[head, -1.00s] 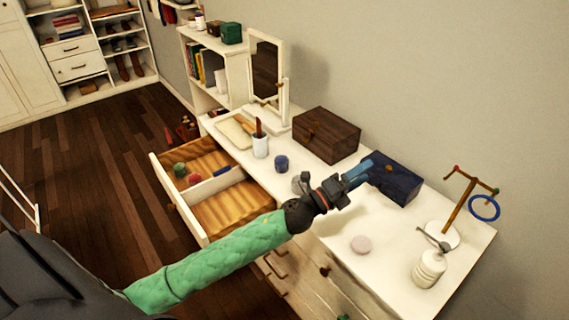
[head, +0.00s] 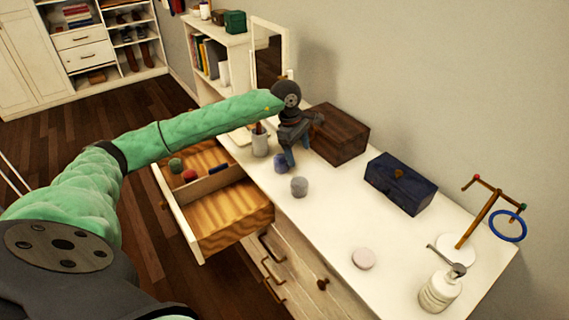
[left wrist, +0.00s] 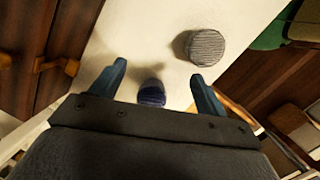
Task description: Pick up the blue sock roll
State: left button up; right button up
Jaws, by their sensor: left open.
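The blue sock roll (head: 280,163) stands on the white dresser top beside the white cup. In the left wrist view the blue sock roll (left wrist: 151,94) shows between my two fingers, its near part hidden by the gripper body. My left gripper (head: 296,152) is open and points down right at the roll, partly covering it in the head view. The fingers (left wrist: 158,72) stand apart on either side of it; I cannot tell whether they touch it. A grey ribbed roll (head: 299,187) stands close by, and also shows in the left wrist view (left wrist: 206,46). My right gripper is not in view.
A brown wooden box (head: 340,134) stands just behind my gripper, and a navy box (head: 400,183) to the right. The white cup (head: 260,145) is close on the left. An open drawer (head: 230,217) juts out in front. The dresser's front middle is mostly clear.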

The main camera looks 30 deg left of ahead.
aim_at(282, 157)
pick_arm(q)
jog(key=shift+y, duration=0.9)
jog(key=a, duration=0.3)
jog(key=w+a+b, duration=0.1)
jog(key=a, duration=0.1)
jog(key=shift+a, duration=0.25)
jog(key=shift+a+f+b, duration=0.45)
jog(key=shift+f+b, duration=0.05)
jog(key=shift+b, duration=0.25)
jog(key=shift+f, duration=0.1)
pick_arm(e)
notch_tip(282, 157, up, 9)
pick_arm(q)
jog(key=shift+f+p, duration=0.5)
jog(key=shift+f, duration=0.65)
jog(key=f+p, duration=0.2)
jog(key=f, duration=0.2)
jog(key=shift+s+f+p, duration=0.1)
jog(key=shift+s+p, duration=0.25)
jog(key=shift+p, duration=0.05)
jog(key=shift+f, duration=0.6)
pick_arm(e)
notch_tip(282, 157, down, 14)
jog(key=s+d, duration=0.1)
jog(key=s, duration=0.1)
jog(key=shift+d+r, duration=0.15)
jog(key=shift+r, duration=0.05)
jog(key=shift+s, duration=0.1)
pick_arm(q)
jog(key=c, duration=1)
